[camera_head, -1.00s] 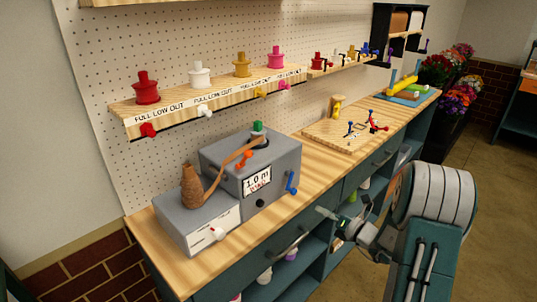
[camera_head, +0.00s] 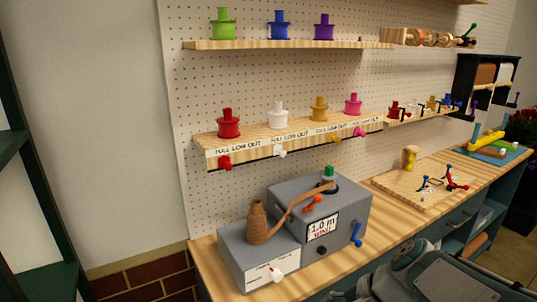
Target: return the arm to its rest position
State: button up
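My arm (camera_head: 435,278) shows at the bottom right, in front of the workbench (camera_head: 300,287). It is folded low and partly cut off by the lower edge of the picture. The gripper's fingers cannot be made out, so I cannot tell whether they are open or shut, or whether they hold anything.
A grey machine (camera_head: 345,215) with a brown cone-shaped spool (camera_head: 257,224) stands on the bench. A wooden board (camera_head: 425,185) with small levers lies further right. Shelves with coloured spools hang above on the pegboard (camera_head: 205,110). A dark green rack (camera_head: 45,280) stands at left.

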jog(key=s+d+r+n+t+h, duration=0.3)
jog(key=s+n+h, duration=0.3)
jog(key=n, duration=0.5)
jog(key=shift+s+d+r+h, duration=0.3)
jog(key=shift+s+r, duration=0.2)
jog(key=shift+s, duration=0.6)
dwell(0.4)
